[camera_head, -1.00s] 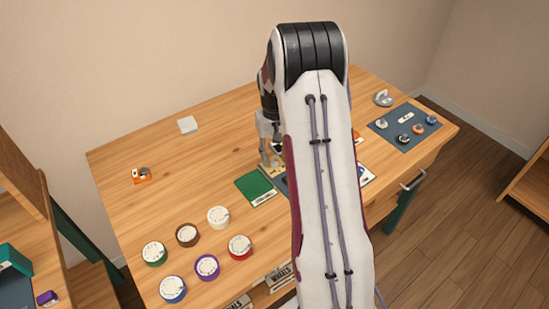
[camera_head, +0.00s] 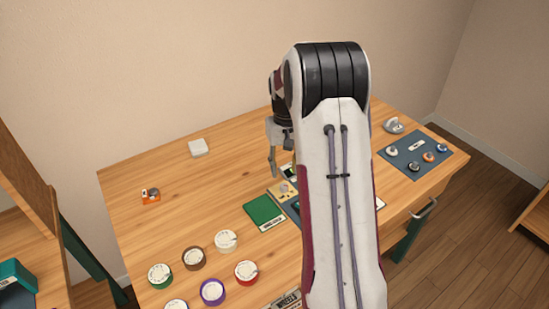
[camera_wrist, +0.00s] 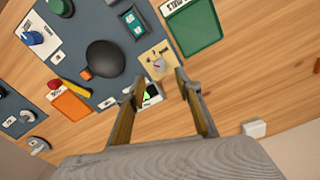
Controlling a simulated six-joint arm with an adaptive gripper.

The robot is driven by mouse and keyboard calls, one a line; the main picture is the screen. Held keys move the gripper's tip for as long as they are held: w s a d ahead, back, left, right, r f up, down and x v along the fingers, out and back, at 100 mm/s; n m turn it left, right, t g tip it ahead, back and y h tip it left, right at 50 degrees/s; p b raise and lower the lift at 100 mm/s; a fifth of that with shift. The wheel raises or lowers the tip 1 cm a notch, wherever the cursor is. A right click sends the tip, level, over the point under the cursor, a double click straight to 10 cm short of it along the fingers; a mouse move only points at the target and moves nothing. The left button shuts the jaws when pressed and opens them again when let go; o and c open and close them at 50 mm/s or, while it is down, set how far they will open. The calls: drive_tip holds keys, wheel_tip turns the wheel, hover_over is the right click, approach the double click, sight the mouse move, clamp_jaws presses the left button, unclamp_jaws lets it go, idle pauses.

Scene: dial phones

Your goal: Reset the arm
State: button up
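My gripper (camera_head: 275,160) is above the middle of the table (camera_head: 220,180), with its lower part showing left of my arm in the head view. In the wrist view my gripper (camera_wrist: 160,84) has its two fingers apart with nothing held between them. Past the fingertips lie a white card with a green mark (camera_wrist: 151,96) and a tan card with a small dial (camera_wrist: 158,64), on or beside a dark blue mat (camera_wrist: 80,45). My arm hides much of this mat in the head view.
A green tray (camera_head: 265,212) lies left of the mat. Several round dials, such as the purple one (camera_head: 212,291), stand front left. An orange item (camera_head: 151,195) and a white box (camera_head: 198,147) lie farther back. Another blue mat (camera_head: 405,170) with small knobs is at right.

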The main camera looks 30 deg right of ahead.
idle(0.3)
drive_tip(key=shift+s+a+f, duration=0.1)
drive_tip(key=shift+s+f, duration=0.15)
drive_tip(key=s, duration=0.1)
drive_tip(key=s+a, duration=0.1)
drive_tip(key=s, duration=0.1)
drive_tip(key=shift+a+f+m+g, duration=0.3)
drive_tip(key=shift+a+f+g, duration=0.05)
drive_tip(key=shift+g, duration=0.05)
drive_tip(key=s+a+r+n+t, duration=0.4)
drive_tip(key=s+a+r+t, duration=0.2)
drive_tip(key=s+a+r, duration=1.5)
drive_tip(key=s+a, duration=0.2)
drive_tip(key=s, duration=0.1)
drive_tip(key=shift+a, duration=0.3)
